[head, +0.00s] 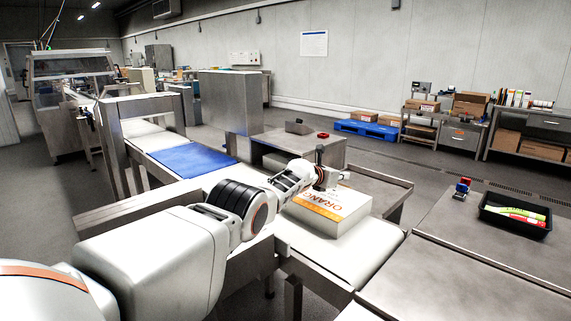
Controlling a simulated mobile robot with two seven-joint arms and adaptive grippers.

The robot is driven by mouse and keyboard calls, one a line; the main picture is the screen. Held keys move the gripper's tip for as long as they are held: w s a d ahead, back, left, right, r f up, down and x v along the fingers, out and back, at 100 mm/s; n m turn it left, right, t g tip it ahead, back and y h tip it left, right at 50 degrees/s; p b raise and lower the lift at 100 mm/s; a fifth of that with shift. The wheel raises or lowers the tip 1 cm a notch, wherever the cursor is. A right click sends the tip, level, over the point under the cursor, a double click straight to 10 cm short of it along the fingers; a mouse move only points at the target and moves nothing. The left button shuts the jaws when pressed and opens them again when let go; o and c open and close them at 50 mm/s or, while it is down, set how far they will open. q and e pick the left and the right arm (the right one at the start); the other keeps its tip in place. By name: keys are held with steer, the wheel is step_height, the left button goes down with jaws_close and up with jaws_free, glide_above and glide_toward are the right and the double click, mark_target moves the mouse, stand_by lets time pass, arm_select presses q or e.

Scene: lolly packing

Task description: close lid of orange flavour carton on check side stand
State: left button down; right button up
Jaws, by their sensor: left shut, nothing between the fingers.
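The orange flavour carton (348,218) is a white box with orange lettering on its top, resting on the pale surface (366,258) in the middle of the view. Its top face looks flat, but my left arm and gripper cover its back left part, so I cannot tell whether the lid is fully down. My left gripper (330,180) is shut and empty, at the carton's far upper edge. I cannot tell whether it touches the lid. My right gripper is out of view.
A steel table (450,285) at the right holds a black tray (514,226) with colourful packets and a small red and blue item (462,188). A low steel stand (272,146) is behind the carton. A blue belt section (192,160) lies back left.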

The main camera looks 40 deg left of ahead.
arm_select(q)
steer(key=shift+w+f, duration=0.1)
steer(key=shift+f, duration=0.55)
steer(key=shift+a+g+b, duration=0.1)
steer(key=shift+g+b, duration=0.2)
steer(key=shift+b, duration=0.05)
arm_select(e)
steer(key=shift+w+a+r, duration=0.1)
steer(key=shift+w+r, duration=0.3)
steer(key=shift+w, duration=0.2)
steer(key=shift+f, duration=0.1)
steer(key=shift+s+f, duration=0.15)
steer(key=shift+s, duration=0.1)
arm_select(q)
steer(key=shift+r, duration=0.1)
steer(key=shift+p, duration=0.3)
steer(key=shift+s+f+p, duration=0.2)
steer(key=shift+s+p, duration=0.25)
steer(key=shift+s, duration=0.1)
steer(key=shift+s+f, duration=0.1)
steer(key=shift+s, duration=0.05)
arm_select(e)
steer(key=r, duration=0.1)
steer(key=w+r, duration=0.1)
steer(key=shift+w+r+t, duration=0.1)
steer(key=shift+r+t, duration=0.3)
